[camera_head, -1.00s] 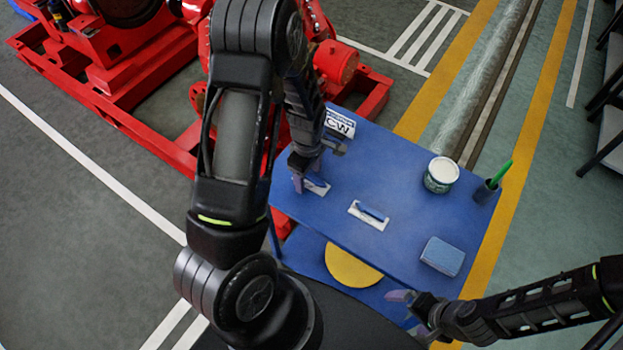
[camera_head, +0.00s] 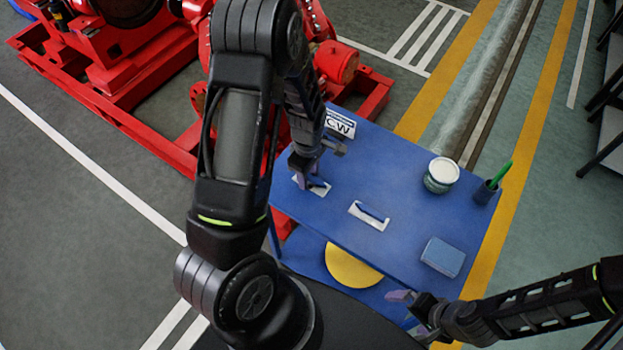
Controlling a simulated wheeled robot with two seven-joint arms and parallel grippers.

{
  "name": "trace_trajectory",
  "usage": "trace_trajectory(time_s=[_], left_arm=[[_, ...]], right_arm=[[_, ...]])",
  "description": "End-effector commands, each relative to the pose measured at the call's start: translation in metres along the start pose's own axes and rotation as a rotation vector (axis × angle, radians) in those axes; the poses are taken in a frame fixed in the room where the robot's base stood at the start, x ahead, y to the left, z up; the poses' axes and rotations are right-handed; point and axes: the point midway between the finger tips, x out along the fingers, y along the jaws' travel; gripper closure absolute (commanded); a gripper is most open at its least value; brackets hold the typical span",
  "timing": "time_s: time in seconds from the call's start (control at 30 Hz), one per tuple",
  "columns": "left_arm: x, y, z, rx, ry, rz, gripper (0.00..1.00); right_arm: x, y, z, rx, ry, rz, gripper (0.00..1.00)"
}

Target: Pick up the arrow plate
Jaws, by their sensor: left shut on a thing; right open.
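Two small white plates with raised blue bars lie on the blue table top. I take the left one (camera_head: 323,190) as the arrow plate, though no arrow is legible on it. My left gripper (camera_head: 308,180) is shut on it, apparently at its blue bar, and hides part of it. I cannot tell whether the plate touches the table. The other white plate (camera_head: 369,216) lies free to the right and nearer me. My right gripper (camera_head: 408,310) is open and empty by the table's near edge.
The blue table (camera_head: 400,170) also bears a white-lidded tin (camera_head: 441,174), a cup (camera_head: 485,193) with a green stick, a blue block (camera_head: 442,257) and a "CW" sign (camera_head: 340,123). A yellow disc (camera_head: 352,267) lies below. Red machinery (camera_head: 130,70) stands behind, left.

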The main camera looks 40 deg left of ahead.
Motion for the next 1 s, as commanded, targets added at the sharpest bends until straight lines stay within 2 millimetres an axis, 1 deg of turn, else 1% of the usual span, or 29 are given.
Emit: trace_trajectory(time_s=[0.17, 0.27, 0.37, 0.47, 0.6, 0.7, 0.83, 1.0], left_arm=[[-0.001, 0.0, 0.0, 0.0, 0.0, 0.001, 1.0], [-0.008, 0.001, 0.0, 0.0, 0.001, 0.004, 1.0], [-0.02, 0.002, 0.0, 0.001, 0.0, 0.005, 1.0], [-0.038, 0.002, 0.0, 0.001, 0.0, 0.006, 1.0], [-0.067, 0.002, 0.001, 0.002, 0.0, 0.007, 1.0], [-0.084, 0.001, 0.001, 0.003, -0.001, 0.005, 1.0], [-0.097, 0.001, 0.0, 0.0, -0.001, 0.003, 1.0], [-0.101, 0.0, 0.0, -0.001, 0.0, -0.001, 1.0]], right_arm=[[0.0, 0.0, 0.0, 0.0, 0.0, 0.0, 0.0], [0.001, 0.0, 0.0, 0.0, 0.0, 0.0, 0.0], [0.002, 0.0, 0.0, 0.0, 0.0, 0.0, 0.0], [0.002, 0.001, 0.0, 0.0, 0.001, -0.001, 0.0], [0.003, 0.001, 0.0, -0.001, 0.001, -0.001, 0.0], [0.003, 0.001, 0.0, -0.001, 0.001, -0.001, 0.0], [0.002, 0.001, 0.0, -0.001, 0.001, -0.001, 0.0], [0.002, 0.001, 0.0, -0.001, 0.001, -0.001, 0.0]])
